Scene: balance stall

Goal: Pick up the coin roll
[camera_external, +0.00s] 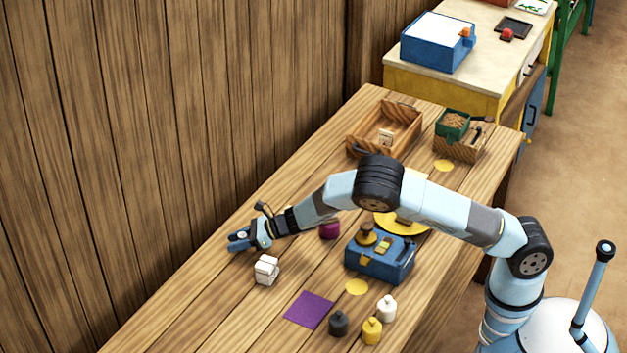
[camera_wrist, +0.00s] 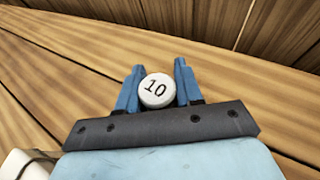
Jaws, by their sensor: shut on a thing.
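In the external view my gripper (camera_external: 238,243) is at the left side of the wooden table, near the plank wall. The coin roll is not clearly visible in the external view, hidden by the fingers. I cannot tell whether the roll touches the table.
A white block-like bundle (camera_external: 266,270) stands close to my gripper. A purple pot (camera_external: 330,230), a blue box (camera_external: 380,262) and a purple square (camera_external: 308,309) lie to the right. Dark, yellow and white weights (camera_external: 386,309) stand in front. A wooden tray (camera_external: 411,134) is at the back.

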